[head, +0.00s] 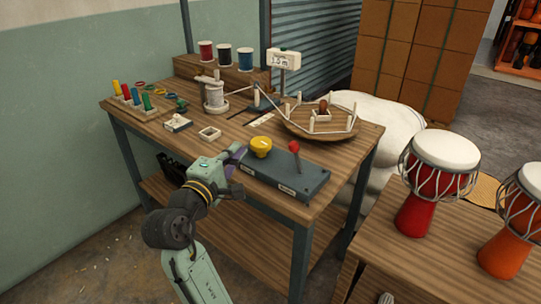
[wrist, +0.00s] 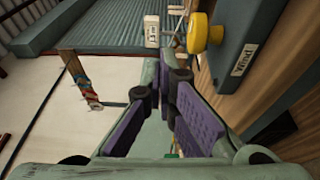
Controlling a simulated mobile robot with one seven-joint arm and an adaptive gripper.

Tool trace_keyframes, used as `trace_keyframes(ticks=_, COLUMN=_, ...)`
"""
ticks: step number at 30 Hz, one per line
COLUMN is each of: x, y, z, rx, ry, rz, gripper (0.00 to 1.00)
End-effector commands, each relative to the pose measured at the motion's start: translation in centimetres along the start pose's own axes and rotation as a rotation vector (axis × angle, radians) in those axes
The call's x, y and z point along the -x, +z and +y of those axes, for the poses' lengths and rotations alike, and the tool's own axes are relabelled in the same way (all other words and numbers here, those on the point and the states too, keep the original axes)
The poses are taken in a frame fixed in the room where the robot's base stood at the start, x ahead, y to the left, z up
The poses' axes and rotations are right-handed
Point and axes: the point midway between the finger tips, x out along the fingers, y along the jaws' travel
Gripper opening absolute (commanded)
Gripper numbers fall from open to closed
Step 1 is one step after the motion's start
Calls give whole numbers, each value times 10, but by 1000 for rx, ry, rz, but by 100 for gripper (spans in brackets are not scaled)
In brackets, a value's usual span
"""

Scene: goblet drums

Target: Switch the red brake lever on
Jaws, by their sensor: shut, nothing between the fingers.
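The red brake lever (head: 294,147) stands on the right part of a dark grey control box (head: 305,183) at the front edge of the workbench. Its shaft looks close to upright, with the red knob on top. A yellow knob (head: 261,145) sits on the left part of the same box. My gripper (head: 238,153) is shut and empty beside the box's left end, left of the yellow knob and apart from the lever. The wrist view shows the purple-padded fingers (wrist: 172,82), the yellow knob (wrist: 204,35) and part of the box (wrist: 245,35); the red lever is out of that view.
Behind the box is a round wooden tray (head: 345,133) with white pegs. A small white frame (head: 210,133), a white spool (head: 214,93) and a display reading about 1.5 m (head: 284,60) stand on the bench. Goblet drums (head: 436,185) stand on a table at right.

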Motion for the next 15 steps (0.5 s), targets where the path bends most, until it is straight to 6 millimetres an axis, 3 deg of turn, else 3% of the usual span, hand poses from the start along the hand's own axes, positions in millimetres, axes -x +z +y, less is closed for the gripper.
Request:
trace_keyframes(ticks=4, x=-7, y=25, z=-16, rx=77, ry=-47, rz=-93, gripper=0)
trace_keyframes(ticks=15, x=-8, y=29, z=-19, rx=88, ry=-56, rz=-106, gripper=0)
